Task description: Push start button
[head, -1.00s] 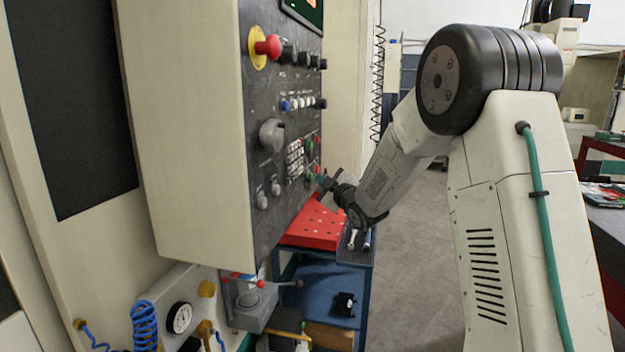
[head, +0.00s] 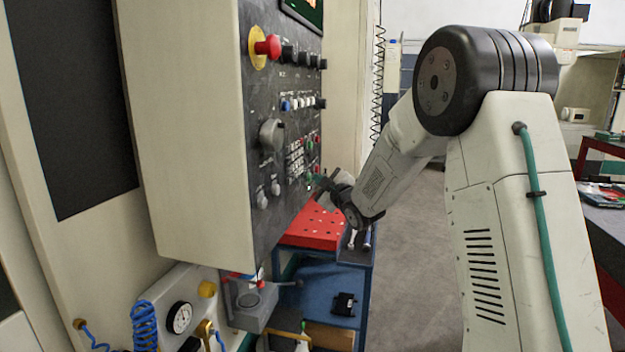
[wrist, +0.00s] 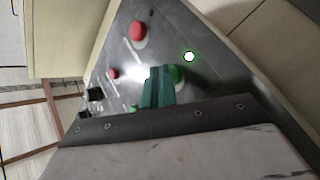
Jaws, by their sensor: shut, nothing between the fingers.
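The dark control panel (head: 284,217) stands on the side of a cream cabinet and carries the buttons. In the wrist view a green button (wrist: 177,75) shows just behind and to the right of my fingertips, partly hidden by them. A white round spot with a green rim (wrist: 189,56) lies a little above it. In the head view a small green button (head: 309,177) sits low on the panel. My gripper (head: 318,181) is shut and empty, its tip close to that button; I cannot tell whether it touches. Its teal fingers (wrist: 158,86) also show in the wrist view.
A red emergency knob (head: 268,46) on a yellow ring, a grey dial (head: 271,135) and several small switches share the panel. A red perforated plate (head: 313,230) on a blue cart lies below my gripper.

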